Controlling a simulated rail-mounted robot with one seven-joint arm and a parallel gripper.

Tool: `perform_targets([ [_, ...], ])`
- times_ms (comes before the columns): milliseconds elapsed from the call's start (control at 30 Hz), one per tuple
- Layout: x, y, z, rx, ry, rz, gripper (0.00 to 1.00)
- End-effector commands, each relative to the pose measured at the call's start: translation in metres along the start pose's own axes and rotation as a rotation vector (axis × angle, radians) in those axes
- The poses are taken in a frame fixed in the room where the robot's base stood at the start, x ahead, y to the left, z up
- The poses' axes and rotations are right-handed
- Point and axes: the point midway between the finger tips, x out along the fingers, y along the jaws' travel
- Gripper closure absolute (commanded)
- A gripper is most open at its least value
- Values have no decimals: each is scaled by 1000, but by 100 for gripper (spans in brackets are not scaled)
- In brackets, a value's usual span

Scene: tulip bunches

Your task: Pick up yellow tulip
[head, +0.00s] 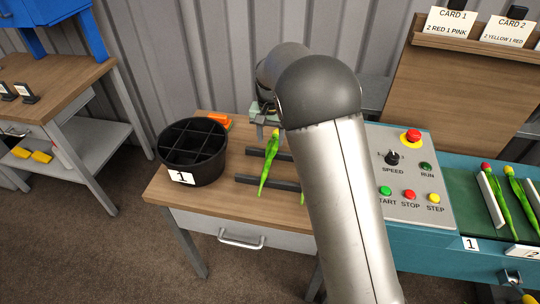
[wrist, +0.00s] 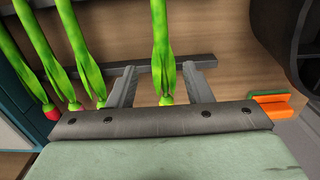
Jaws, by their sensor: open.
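A green tulip (head: 266,168) lies across two dark bars on the wooden table, its head end beneath my gripper (head: 265,112) in the head view. In the wrist view, this tulip (wrist: 162,45) runs between the two open fingers of my gripper (wrist: 158,68), with gaps on both sides.
A black divided bucket (head: 190,181) labelled 1 stands left on the table. An orange-and-green object (wrist: 270,108) lies near the gripper's right side in the wrist view. A control panel (head: 405,185) and a conveyor with tulips (head: 495,198) are at right. My arm hides the table's right part.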

Motion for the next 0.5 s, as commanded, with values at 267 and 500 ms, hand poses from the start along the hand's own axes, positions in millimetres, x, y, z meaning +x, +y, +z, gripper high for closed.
perform_targets([
  [267,22,0,-1,-1,0,2,55],
  [500,57,-2,-4,0,-2,2,55],
])
